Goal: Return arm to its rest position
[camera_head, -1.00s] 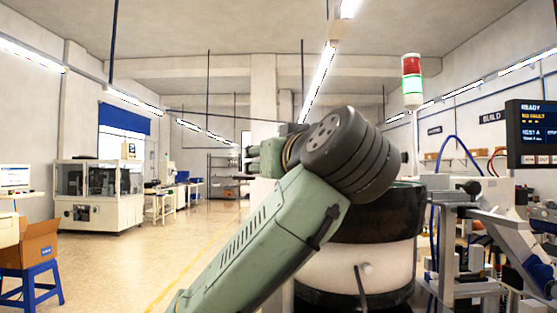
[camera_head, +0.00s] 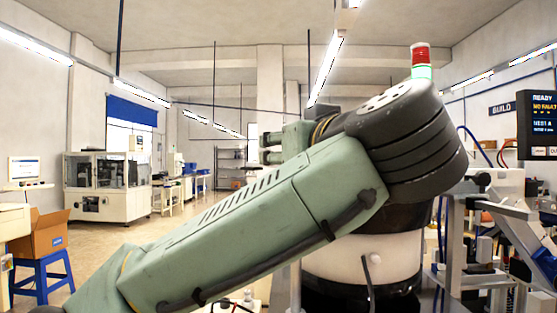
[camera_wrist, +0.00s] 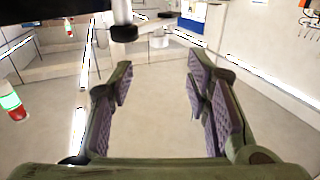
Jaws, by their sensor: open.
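My gripper (camera_wrist: 158,97) shows in the wrist view with its two green fingers and ribbed purple pads spread wide apart. It is open, and nothing is between the pads. The wrist view appears turned over, with a pale surface behind the fingers. In the head view my green arm crosses the lower middle, and its dark elbow joint is in front of the bowl feeder (camera_head: 362,255). The gripper itself is not visible in the head view. The arm hides the upper part of the feeder.
A red and green signal light (camera_head: 421,57) stands behind my elbow. A display (camera_head: 540,125) and a metal fixture (camera_head: 490,240) are on the right. A cardboard box (camera_head: 38,235) sits on a blue stool (camera_head: 42,275) at the left. The floor between the stool and my arm looks clear.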

